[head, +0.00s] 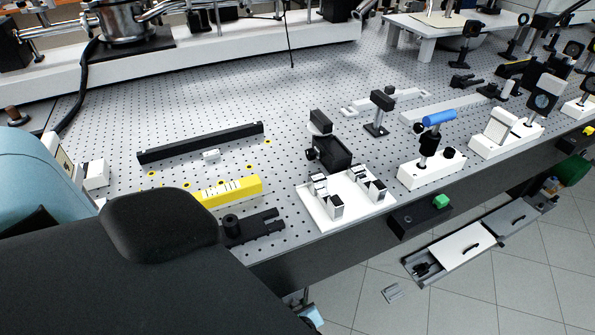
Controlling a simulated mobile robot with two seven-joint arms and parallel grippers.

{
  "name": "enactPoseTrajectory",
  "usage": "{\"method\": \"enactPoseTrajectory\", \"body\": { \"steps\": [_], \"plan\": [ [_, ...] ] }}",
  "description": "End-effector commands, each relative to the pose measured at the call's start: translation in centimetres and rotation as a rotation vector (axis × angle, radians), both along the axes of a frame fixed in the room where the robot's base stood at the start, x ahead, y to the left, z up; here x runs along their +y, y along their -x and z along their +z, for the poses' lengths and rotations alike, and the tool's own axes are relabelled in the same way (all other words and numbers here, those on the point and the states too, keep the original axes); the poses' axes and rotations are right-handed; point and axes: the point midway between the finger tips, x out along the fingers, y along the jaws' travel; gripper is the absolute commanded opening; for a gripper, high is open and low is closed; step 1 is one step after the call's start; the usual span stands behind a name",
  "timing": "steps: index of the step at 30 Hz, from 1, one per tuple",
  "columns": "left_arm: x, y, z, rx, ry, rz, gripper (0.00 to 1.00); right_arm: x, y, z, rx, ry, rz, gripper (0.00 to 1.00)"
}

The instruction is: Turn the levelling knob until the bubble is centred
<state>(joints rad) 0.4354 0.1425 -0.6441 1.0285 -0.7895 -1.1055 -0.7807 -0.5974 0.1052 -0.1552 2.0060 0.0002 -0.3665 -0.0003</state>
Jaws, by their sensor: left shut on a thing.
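A yellow bar (228,192) with a pale, dark-marked strip, which looks like the spirit level, lies on the perforated table at left centre. The bubble is too small to make out. My left gripper (165,222) is a large dark shape at the lower left, just in front of the bar's left end. Its fingertips are hidden behind its own dark body. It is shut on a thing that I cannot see. I cannot make out the levelling knob. My right gripper is not in view.
A black fork-shaped part (252,228) lies beside the yellow bar near the front edge. A long black rail (200,143) lies behind. A white plate (376,208) with small mounts stands to the right. The table's middle back is clear.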

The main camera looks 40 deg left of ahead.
Motion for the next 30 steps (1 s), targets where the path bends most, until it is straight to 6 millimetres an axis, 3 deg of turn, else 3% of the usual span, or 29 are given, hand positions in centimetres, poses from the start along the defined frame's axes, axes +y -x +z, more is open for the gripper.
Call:
{"method": "enactPoseTrajectory", "body": {
  "steps": [20,21,25,30],
  "plan": [
    [0.03,0.12,-0.07,-0.066,0.026,0.000,0.11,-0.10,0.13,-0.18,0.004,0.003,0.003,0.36],
    [0.02,0.11,-0.07,-0.066,0.026,0.000,0.37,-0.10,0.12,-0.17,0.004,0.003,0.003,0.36],
    [0.02,0.11,-0.07,-0.066,0.026,0.000,0.54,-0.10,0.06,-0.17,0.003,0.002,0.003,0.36],
    [0.04,0.12,-0.07,-0.066,0.026,0.000,0.55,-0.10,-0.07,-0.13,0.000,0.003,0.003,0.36]
  ]
}}
